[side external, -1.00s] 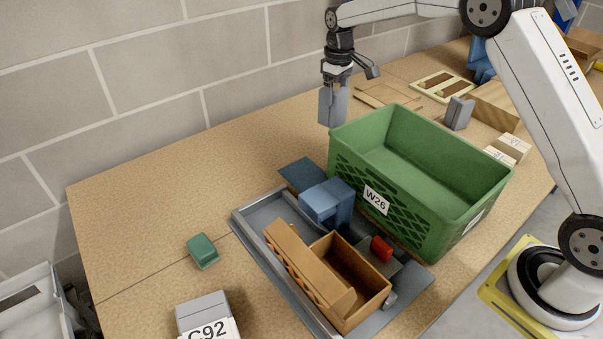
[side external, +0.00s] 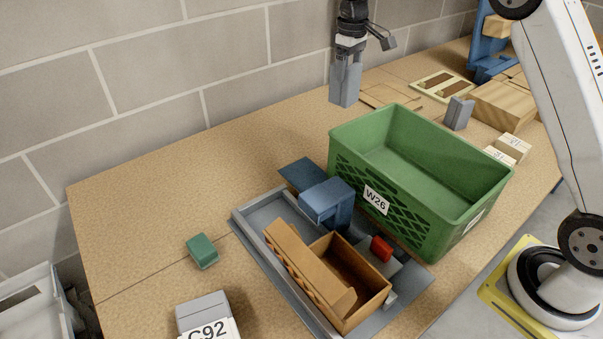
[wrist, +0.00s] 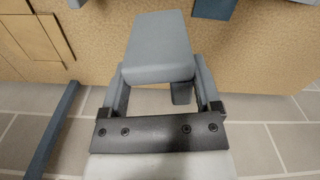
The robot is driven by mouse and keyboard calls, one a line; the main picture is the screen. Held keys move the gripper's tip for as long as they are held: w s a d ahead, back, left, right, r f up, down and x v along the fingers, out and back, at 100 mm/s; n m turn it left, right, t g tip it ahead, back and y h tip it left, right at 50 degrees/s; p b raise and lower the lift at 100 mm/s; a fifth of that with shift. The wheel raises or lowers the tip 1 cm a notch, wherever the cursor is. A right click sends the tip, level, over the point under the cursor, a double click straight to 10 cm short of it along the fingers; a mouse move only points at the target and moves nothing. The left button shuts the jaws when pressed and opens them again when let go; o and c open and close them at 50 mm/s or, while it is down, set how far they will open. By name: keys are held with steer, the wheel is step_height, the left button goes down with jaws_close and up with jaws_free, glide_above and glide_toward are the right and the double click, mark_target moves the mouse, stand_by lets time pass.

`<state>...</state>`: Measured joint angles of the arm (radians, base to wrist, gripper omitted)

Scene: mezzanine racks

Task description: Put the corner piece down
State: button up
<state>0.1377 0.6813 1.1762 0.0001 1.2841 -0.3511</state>
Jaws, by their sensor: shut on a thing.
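The grey corner piece (side external: 344,88) is held in my gripper (side external: 347,66), which is shut on it. The piece hangs in the air behind the green crate's left back corner, near the block wall. In the wrist view the grey corner piece (wrist: 158,48) fills the space between the two fingers of my gripper (wrist: 161,82), with a short leg at its lower right. A similar grey angled piece (side external: 459,113) stands on the table just behind the crate.
A green crate (side external: 440,215) marked W26 stands at the middle right. In front are a grey tray (side external: 244,221), an open cardboard box (side external: 374,300) and a blue block (side external: 328,200). A green block (side external: 202,250) lies left. The back left table (side external: 180,190) is clear.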

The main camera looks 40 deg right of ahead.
steer(key=s+d+f+m, duration=0.1)
steer(key=s+d, duration=0.2)
steer(key=s, duration=0.9)
steer(key=s+d+m, duration=0.1)
steer(key=s+d, duration=0.2)
steer(key=s, duration=0.9)
steer(key=shift+d+f, duration=0.2)
steer(key=shift+f, duration=2.1)
step_height(320, 180, down, 6)
steer(key=shift+f, duration=0.2)
steer(key=shift+f, duration=1.8)
steer(key=shift+f, duration=0.1)
